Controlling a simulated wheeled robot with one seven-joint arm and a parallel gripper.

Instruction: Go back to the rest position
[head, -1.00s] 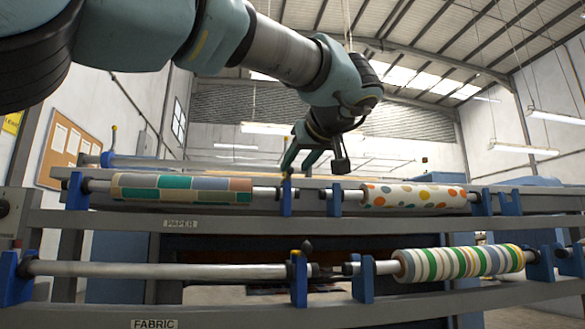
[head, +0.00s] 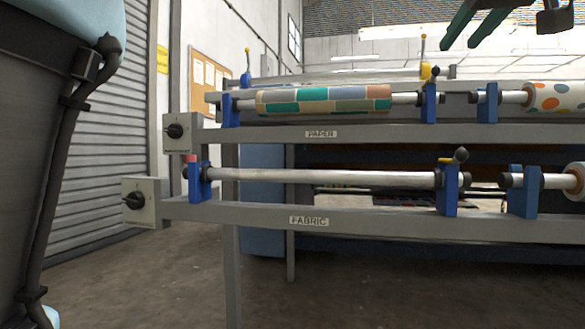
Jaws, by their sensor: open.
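My gripper (head: 482,24) is at the top right of the head view, cut off by the frame's upper edge. Its green fingers are apart and nothing shows between them. It hangs in the air above the right part of the press, clear of the rolls. The upper rail, labelled PAPER (head: 320,134), carries a roll with green, orange and grey blocks (head: 322,98) and a dotted roll (head: 556,96). The lower rail, labelled FABRIC (head: 309,221), has a bare metal bar (head: 320,176) on the left and the end of another roll (head: 576,180) at the right edge.
Blue brackets (head: 447,190) hold the bars. Two control boxes with black knobs (head: 175,131) stick out at the rails' left ends. A roller shutter (head: 110,150) and a cork board (head: 210,80) stand behind. The concrete floor (head: 150,270) left of the press is clear.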

